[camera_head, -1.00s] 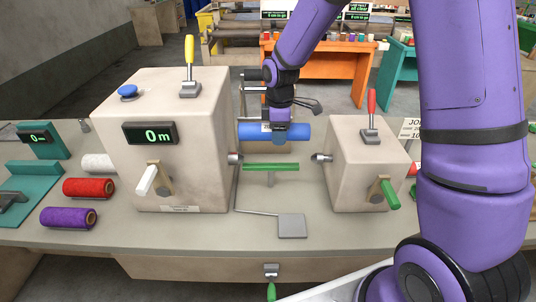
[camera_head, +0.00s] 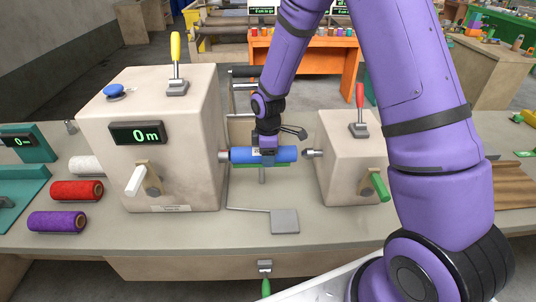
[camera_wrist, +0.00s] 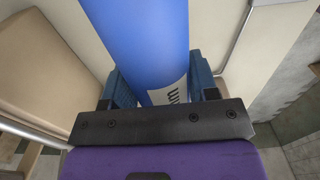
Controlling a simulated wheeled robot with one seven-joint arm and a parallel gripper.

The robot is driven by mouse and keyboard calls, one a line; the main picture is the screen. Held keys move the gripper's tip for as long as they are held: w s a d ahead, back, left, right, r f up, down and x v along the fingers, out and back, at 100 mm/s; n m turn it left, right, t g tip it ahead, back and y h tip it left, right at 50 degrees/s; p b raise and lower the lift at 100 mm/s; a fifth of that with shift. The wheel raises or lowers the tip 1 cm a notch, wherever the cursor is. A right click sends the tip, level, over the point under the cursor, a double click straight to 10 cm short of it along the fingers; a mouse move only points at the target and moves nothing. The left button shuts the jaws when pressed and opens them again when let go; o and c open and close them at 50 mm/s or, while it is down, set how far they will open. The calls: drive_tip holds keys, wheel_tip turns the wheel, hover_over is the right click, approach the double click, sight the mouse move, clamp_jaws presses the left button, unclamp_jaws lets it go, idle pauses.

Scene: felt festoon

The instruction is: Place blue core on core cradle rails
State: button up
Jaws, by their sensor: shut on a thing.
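The blue core (camera_head: 283,155) lies level between the large beige block and the small beige block, at about the height of the two metal spindle ends (camera_head: 223,156). My gripper (camera_head: 264,150) is shut on it from above, near its middle. In the wrist view the blue core (camera_wrist: 147,45) runs between the two blue finger pads, with a white printed label near my gripper (camera_wrist: 160,88). The green cradle rails (camera_head: 240,165) are mostly hidden behind and under the core. Whether the core touches them I cannot tell.
The large block (camera_head: 190,130) with a 0 m display and white crank stands left. The small block (camera_head: 345,165) with red lever and green crank stands right. Red (camera_head: 77,190) and purple (camera_head: 56,221) rolls lie at left. A grey pedal-like plate (camera_head: 284,220) lies in front.

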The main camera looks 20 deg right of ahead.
drive_tip(key=shift+f, duration=0.15)
drive_tip(key=o, duration=0.9)
drive_tip(key=shift+o, duration=0.2)
